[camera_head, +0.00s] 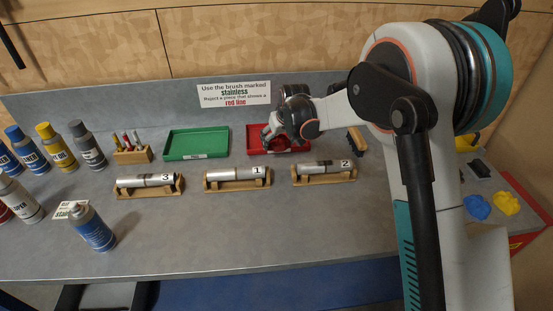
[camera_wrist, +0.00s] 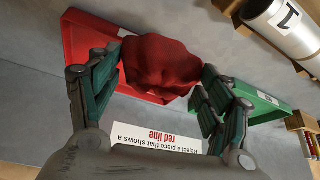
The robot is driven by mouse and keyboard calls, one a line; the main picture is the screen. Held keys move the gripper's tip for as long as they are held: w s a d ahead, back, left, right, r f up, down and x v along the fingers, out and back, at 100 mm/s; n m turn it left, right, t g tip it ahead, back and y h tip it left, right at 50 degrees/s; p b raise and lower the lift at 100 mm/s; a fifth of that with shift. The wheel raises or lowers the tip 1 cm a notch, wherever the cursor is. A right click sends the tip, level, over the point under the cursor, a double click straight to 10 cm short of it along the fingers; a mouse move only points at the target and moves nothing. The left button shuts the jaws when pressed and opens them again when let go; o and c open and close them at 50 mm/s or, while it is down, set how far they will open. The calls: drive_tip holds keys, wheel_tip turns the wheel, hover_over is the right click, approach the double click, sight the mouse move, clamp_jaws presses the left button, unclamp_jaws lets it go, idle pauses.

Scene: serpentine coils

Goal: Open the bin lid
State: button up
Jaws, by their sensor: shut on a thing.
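My gripper (camera_head: 268,134) is over the red tray (camera_head: 253,146) at the back of the bench. In the wrist view my gripper (camera_wrist: 161,80) is shut on a crumpled dark red cloth (camera_wrist: 160,62), with a finger on each side of it. The red tray (camera_wrist: 76,35) shows behind the cloth; I cannot tell whether the cloth touches it. I can make out no bin or bin lid in either view. My arm hides part of the bench's right side in the head view.
A green tray (camera_head: 197,143) stands left of the red one. Metal cylinders marked 3 (camera_head: 150,180), 1 (camera_head: 237,174) and 2 (camera_head: 323,167) lie on wooden cradles in front. Several spray cans (camera_head: 92,230) stand at left. Blue (camera_head: 477,207) and yellow (camera_head: 506,201) cloths lie right.

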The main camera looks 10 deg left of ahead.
drive_tip(key=shift+f+b, duration=0.65)
drive_tip(key=shift+f, duration=3.15)
drive_tip(key=shift+f, duration=0.2)
drive_tip(key=o, duration=1)
drive_tip(key=shift+r, duration=0.2)
